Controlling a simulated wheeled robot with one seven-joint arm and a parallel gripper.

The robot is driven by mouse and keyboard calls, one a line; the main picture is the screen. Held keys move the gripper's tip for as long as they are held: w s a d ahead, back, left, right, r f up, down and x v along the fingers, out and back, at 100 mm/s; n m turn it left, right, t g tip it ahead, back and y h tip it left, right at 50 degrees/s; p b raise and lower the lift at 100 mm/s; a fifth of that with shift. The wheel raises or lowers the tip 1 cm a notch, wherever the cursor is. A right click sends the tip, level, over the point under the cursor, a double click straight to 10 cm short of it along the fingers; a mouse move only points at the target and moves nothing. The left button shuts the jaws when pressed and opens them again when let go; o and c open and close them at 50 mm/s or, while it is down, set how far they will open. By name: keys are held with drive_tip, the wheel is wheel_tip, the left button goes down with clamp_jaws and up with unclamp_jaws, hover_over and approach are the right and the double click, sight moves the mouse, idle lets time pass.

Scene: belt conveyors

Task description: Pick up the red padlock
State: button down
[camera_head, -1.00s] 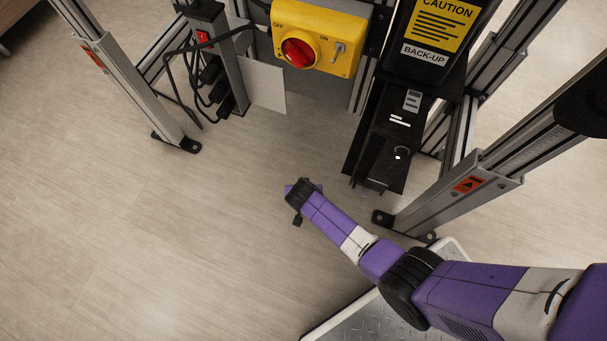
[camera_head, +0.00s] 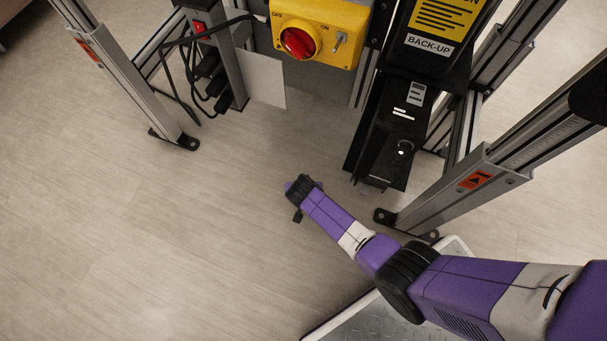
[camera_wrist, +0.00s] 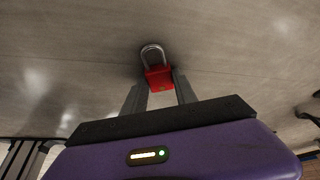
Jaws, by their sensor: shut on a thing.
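The red padlock (camera_wrist: 158,77) with its silver shackle shows in the wrist view, just above the middle. My gripper (camera_wrist: 160,84) has its two grey fingers on either side of the red body and is shut on it. The shackle points away from my gripper. In the head view my purple arm reaches down towards the floor, and its end hides the fingers and the padlock.
A yellow switch box with a red knob (camera_head: 299,43) is on the frame above. A black back-up unit (camera_head: 388,140) stands right of my arm's end. Metal frame legs with feet (camera_head: 181,140) stand on both sides. Open floor (camera_head: 130,250) lies to the left.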

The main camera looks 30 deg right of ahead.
drive_tip(key=shift+r, duration=0.1)
wheel_tip(320, 180, up, 20)
drive_tip(key=p, duration=1.2)
